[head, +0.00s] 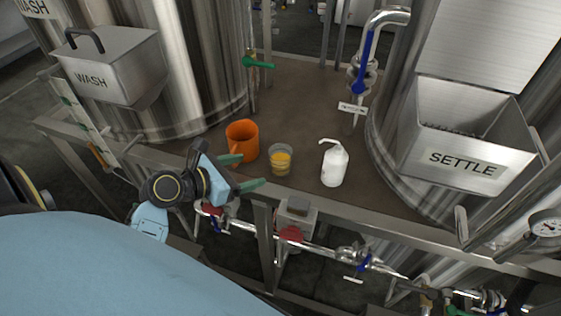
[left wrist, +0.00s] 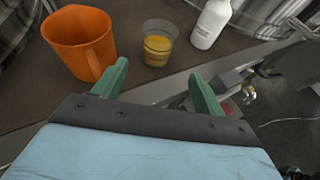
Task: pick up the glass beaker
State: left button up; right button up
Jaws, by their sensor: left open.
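The glass beaker (head: 280,160) stands upright on the brown shelf and holds an orange-yellow liquid. It also shows in the left wrist view (left wrist: 158,44), beyond the gap between my fingertips. My left gripper (head: 242,172) is open and empty, with its green fingers just short of the beaker and to its left in the head view. In the left wrist view the left gripper (left wrist: 162,80) points toward the beaker without touching it. My right gripper is not in view.
An orange jug (head: 242,139) stands close left of the beaker, near one finger. The shelf's metal front rail (head: 330,211) runs below. Steel tanks flank both sides; shelf behind the beaker is clear.

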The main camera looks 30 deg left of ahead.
aim_at(284, 159)
pick_arm(q)
jog(key=shift+w+n, duration=0.3)
jog(key=x, duration=1.2)
jog(key=shift+w+f, duration=0.2)
jog(key=shift+w, duration=0.2)
jog(key=c, duration=1.1)
